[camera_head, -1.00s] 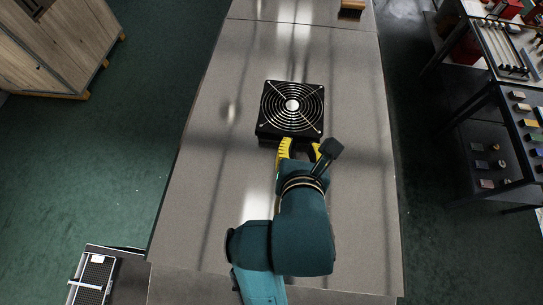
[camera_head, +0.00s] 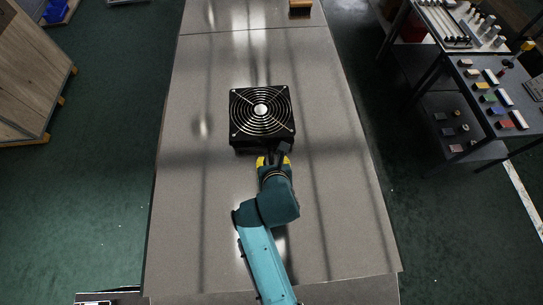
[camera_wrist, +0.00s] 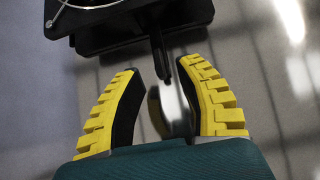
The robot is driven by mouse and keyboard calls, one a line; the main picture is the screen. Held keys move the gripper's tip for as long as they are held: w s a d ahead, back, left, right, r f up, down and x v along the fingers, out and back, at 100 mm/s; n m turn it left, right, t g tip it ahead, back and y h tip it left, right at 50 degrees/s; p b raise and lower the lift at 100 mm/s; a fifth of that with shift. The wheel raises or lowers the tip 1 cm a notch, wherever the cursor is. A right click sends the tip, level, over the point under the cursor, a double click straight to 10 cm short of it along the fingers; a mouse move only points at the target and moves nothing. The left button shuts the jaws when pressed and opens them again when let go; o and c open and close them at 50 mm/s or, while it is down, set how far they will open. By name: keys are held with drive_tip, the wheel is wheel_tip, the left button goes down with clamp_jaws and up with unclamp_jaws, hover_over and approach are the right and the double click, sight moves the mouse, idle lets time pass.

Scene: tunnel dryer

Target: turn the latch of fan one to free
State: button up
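A square black fan (camera_head: 262,112) with a round silver guard lies flat on the grey metal surface. Its near edge also shows at the top of the wrist view (camera_wrist: 130,18). A thin dark lever (camera_wrist: 160,55), seemingly the latch, sticks out from the fan's near side toward my gripper. A blurred shiny metal piece (camera_wrist: 176,100) lies beside it. My gripper (camera_wrist: 162,75) has yellow ribbed fingers with dark pads, one on each side of the lever, with gaps visible. In the head view my gripper (camera_head: 273,160) is at the fan's near edge, its fingers partly hidden by my wrist.
The grey surface (camera_head: 215,215) is clear around the fan, except for a small brown block (camera_head: 300,7) at the far end. Shelves with coloured blocks (camera_head: 490,95) stand to the right. A wooden cabinet (camera_head: 30,80) stands at left.

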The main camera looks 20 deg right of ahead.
sight(271, 152)
drive_tip(key=shift+x, duration=1.25)
clamp_jaws()
drive_tip(key=shift+s, duration=0.1)
